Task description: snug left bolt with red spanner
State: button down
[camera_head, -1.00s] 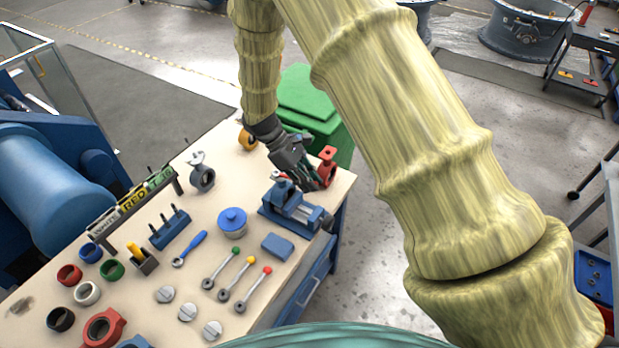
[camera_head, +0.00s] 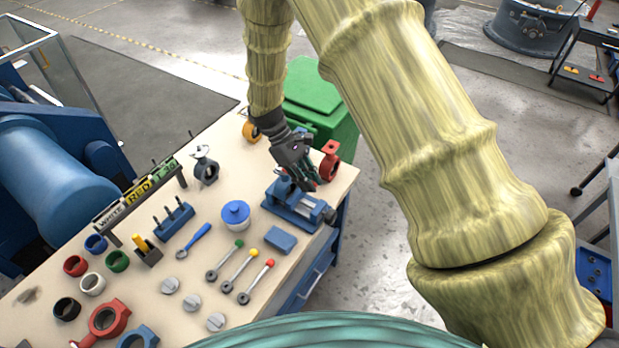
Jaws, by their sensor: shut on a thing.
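My gripper (camera_head: 303,178) is over the blue vise (camera_head: 298,205) near the far right corner of the workbench, fingers pointing down. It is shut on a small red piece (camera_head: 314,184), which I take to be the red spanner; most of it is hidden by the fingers. Whether the spanner touches a bolt cannot be told. The left bolt cannot be made out; my gripper covers the top of the vise. A red valve body (camera_head: 329,161) stands upright just right of my gripper.
A blue spanner (camera_head: 192,243) and levers with green, yellow and red (camera_head: 270,263) knobs lie on the workbench (camera_head: 215,262). A blue-lidded pot (camera_head: 235,214) stands left of the vise. A grey valve (camera_head: 206,170) and orange valve (camera_head: 250,132) stand behind. A green bin (camera_head: 315,92) is beyond.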

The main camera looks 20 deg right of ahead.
jog(key=shift+s+a+m+y, duration=0.3)
jog(key=shift+a+m, duration=0.1)
jog(key=shift+m, duration=0.3)
jog(key=shift+s+a+f+m+g+y+p, duration=0.1)
jog(key=shift+s+a+m+g+y+p, duration=0.25)
jog(key=shift+a+m, duration=0.2)
jog(key=shift+s+a+m+g+y, duration=0.15)
jog(key=shift+a+m+g+y, duration=0.2)
jog(key=shift+m, duration=0.3)
jog(key=shift+a, duration=0.1)
jog(key=shift+s+a+m+y+p, duration=0.2)
jog(key=shift+a+m+y+p, duration=0.1)
jog(key=shift+a+m+p, duration=0.25)
jog(key=shift+d, duration=0.1)
